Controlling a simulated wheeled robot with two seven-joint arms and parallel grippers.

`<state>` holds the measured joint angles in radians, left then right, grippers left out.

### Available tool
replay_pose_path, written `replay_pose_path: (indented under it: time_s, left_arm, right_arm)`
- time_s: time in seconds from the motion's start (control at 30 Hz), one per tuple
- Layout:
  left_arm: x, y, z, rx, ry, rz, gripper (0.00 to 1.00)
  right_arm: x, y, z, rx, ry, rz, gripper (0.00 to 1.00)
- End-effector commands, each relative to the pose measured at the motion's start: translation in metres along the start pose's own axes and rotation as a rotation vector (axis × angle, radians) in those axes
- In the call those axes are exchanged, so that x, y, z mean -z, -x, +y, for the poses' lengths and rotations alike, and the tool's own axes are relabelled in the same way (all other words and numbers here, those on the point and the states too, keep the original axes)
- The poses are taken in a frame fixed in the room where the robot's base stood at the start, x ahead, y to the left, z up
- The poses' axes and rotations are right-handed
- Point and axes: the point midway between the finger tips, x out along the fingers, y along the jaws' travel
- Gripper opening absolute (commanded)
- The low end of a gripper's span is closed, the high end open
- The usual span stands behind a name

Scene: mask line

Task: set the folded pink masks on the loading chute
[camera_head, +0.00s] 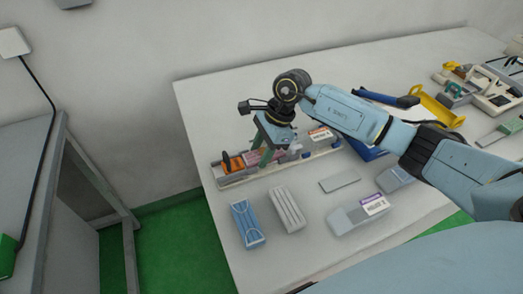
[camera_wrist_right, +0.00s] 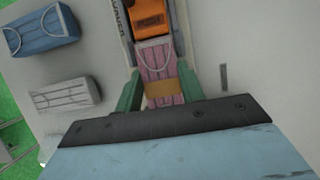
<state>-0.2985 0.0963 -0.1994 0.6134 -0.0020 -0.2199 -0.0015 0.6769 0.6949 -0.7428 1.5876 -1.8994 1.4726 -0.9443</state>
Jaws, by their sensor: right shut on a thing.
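The folded pink masks (camera_wrist_right: 156,60) show between the two green fingers of my right gripper (camera_wrist_right: 158,80) in the right wrist view, with a tan band across them. In the head view my right gripper (camera_head: 263,155) points down over the loading chute (camera_head: 230,178), and the pink masks (camera_head: 252,157) are partly hidden by it. The gripper is shut on them. They lie in line with the chute, just behind an orange block (camera_wrist_right: 149,20) on it. I cannot tell whether they touch the chute floor. My left gripper is not in view.
A blue mask stack (camera_head: 246,223) and a white mask stack (camera_head: 288,208) lie on the table in front of the chute. A grey plate (camera_head: 340,183) and a grey labelled holder (camera_head: 358,215) are to their right. Bare table lies left of the chute's far side.

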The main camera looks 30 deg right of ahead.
Motion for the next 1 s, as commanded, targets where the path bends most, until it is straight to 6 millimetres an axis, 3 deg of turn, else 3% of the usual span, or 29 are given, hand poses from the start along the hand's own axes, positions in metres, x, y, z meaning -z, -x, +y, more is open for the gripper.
replay_pose_path:
  time_s: [1.0]
  left_arm:
    - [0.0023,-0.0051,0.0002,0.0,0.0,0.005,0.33]
  right_arm:
    - [0.001,-0.0014,-0.0007,0.001,0.0,0.001,0.18]
